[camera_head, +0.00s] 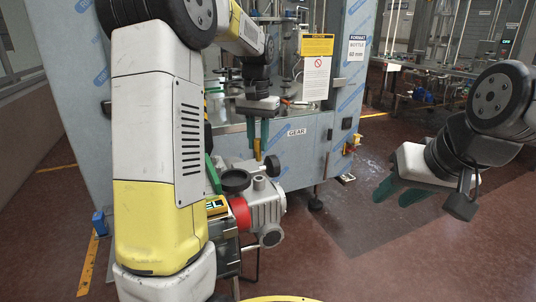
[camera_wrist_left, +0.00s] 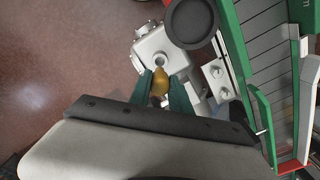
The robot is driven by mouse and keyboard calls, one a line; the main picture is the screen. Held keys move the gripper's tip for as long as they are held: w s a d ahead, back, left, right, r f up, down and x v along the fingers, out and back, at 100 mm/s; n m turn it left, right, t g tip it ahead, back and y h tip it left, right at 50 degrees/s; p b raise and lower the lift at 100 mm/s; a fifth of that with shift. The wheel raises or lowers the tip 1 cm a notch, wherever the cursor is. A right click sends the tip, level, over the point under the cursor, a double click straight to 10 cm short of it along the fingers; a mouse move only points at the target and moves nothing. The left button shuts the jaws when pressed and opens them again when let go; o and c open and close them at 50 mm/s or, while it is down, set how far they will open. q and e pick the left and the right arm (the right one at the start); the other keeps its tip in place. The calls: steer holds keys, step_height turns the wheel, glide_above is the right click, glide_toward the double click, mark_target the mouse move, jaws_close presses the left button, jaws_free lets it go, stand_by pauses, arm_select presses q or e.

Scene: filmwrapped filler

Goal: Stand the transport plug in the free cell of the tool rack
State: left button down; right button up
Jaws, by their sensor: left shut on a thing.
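My left gripper (camera_head: 257,150) points down with its green fingers shut on a small yellow-brown plug (camera_wrist_left: 160,82), probably the transport plug. It also shows as a yellow sliver between the fingers in the head view (camera_head: 257,155). The plug is at or just over a round opening in a pale grey pump-like unit (camera_head: 264,208); I cannot tell whether it still touches the opening. My right gripper (camera_head: 399,191) hangs empty at the right, its green fingers apart. I cannot make out the tool rack or its free cell for certain; my left arm hides part of the scene.
The grey unit has a red ring (camera_head: 240,215) and a black round cap (camera_head: 235,181). A green-framed structure with grey slats (camera_wrist_left: 270,50) stands beside it in the left wrist view. Open floor (camera_head: 350,240) lies at right.

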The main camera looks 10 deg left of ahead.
mark_target(258, 139)
arm_select(q)
steer(key=shift+r, duration=0.45)
steer(key=shift+r, duration=0.15)
steer(key=shift+r, duration=1.35)
